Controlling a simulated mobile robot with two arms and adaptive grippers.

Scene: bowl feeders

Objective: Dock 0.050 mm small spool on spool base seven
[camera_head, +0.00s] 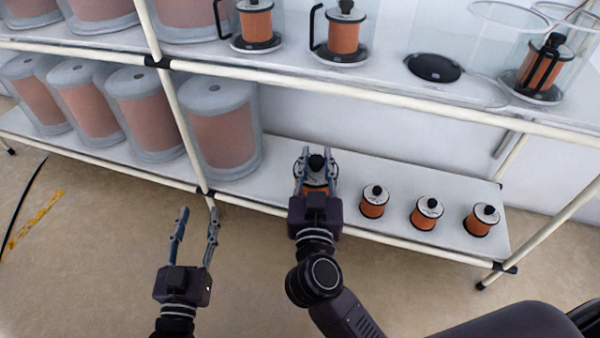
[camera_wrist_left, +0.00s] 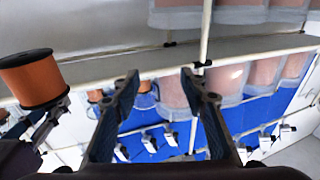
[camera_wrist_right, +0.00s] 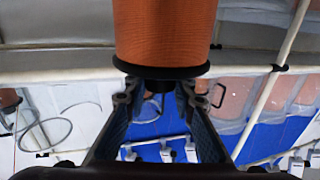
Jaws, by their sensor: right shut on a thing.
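My right gripper (camera_head: 316,158) is shut on the black top knob of a small spool with orange-copper winding (camera_head: 316,190) at the lower shelf. The fingers hide part of this spool in the head view; its winding (camera_wrist_right: 165,30) and black flange fill the top of the right wrist view. It also shows at the left of the left wrist view (camera_wrist_left: 30,80). An empty round black base (camera_head: 433,67) sits on the upper shelf. No base number or size label is readable. My left gripper (camera_head: 198,213) is open and empty, in front of the lower shelf.
Three small spools (camera_head: 374,202) (camera_head: 426,213) (camera_head: 481,219) stand on the lower shelf at right. Upper-shelf spools (camera_head: 255,25) (camera_head: 344,32) (camera_head: 541,68) stand on bases. Large spools (camera_head: 224,125) fill the left. The upper shelf's front rail (camera_head: 380,90) and a post (camera_head: 180,110) are obstacles.

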